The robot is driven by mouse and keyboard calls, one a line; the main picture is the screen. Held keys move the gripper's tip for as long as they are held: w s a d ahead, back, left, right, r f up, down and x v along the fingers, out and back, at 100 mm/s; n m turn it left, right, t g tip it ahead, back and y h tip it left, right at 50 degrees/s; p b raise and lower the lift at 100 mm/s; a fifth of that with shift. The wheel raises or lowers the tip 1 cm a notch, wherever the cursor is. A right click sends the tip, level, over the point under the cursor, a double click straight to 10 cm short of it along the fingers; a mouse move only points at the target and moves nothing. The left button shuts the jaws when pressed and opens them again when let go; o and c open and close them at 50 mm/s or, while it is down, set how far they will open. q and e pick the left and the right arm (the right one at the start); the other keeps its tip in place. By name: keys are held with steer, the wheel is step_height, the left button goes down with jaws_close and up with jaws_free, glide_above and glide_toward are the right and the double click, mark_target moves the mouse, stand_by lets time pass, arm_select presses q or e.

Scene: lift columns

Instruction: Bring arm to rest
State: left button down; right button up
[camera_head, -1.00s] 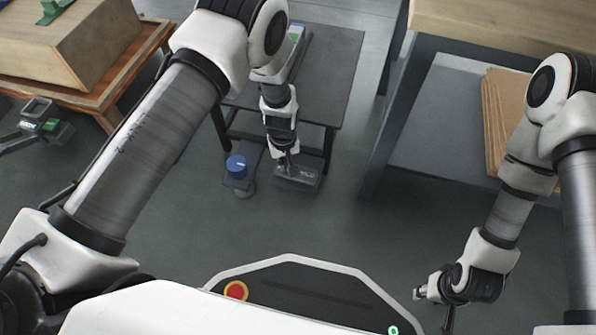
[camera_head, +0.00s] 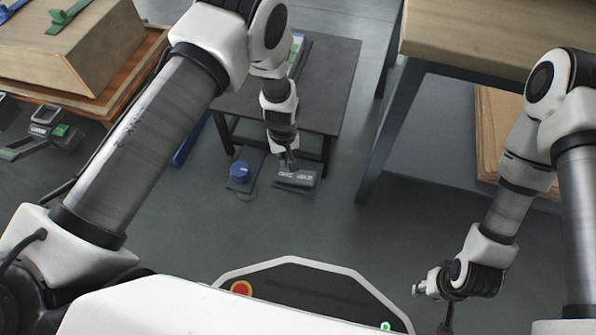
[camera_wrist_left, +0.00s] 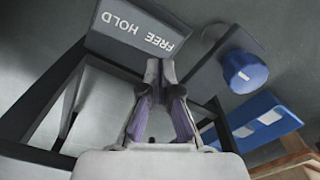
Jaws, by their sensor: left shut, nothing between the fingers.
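My left arm reaches from the left, and my left gripper (camera_head: 290,166) hangs low in front of a small dark table. In the left wrist view its two fingertips (camera_wrist_left: 160,70) meet with nothing between them. A grey block lettered "FREE HOLD" (camera_head: 298,179) is just beyond the fingertips and also shows in the left wrist view (camera_wrist_left: 138,32). I cannot tell whether the fingers touch it. My right arm hangs at the right. My right gripper (camera_head: 432,290) is low beside my base, and its finger opening is unclear.
The dark table (camera_head: 335,75) stands behind my left gripper. A blue knob (camera_head: 240,172) on a grey base is left of the block. A wood-topped bench (camera_head: 480,40) is at the right and a wooden box (camera_head: 75,55) at far left. Open floor lies in front of my base.

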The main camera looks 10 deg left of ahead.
arm_select(q)
steer(key=shift+r, duration=0.45)
steer(key=s+a+r+m+p, duration=0.1)
steer(key=s+a+r+p, duration=0.15)
steer(key=s, duration=0.75)
steer(key=s+a+r+m+g+p, duration=0.15)
steer(key=s+a, duration=0.25)
steer(key=s, duration=0.5)
steer(key=s+a+r+m+t+p, duration=0.1)
steer(key=s+a+m, duration=0.15)
steer(key=s, duration=0.75)
step_height(320, 180, up, 38)
steer(key=w+p, duration=0.2)
steer(key=p, duration=3.6)
steer(key=shift+a, duration=0.4)
steer(key=shift+s+r, duration=0.1)
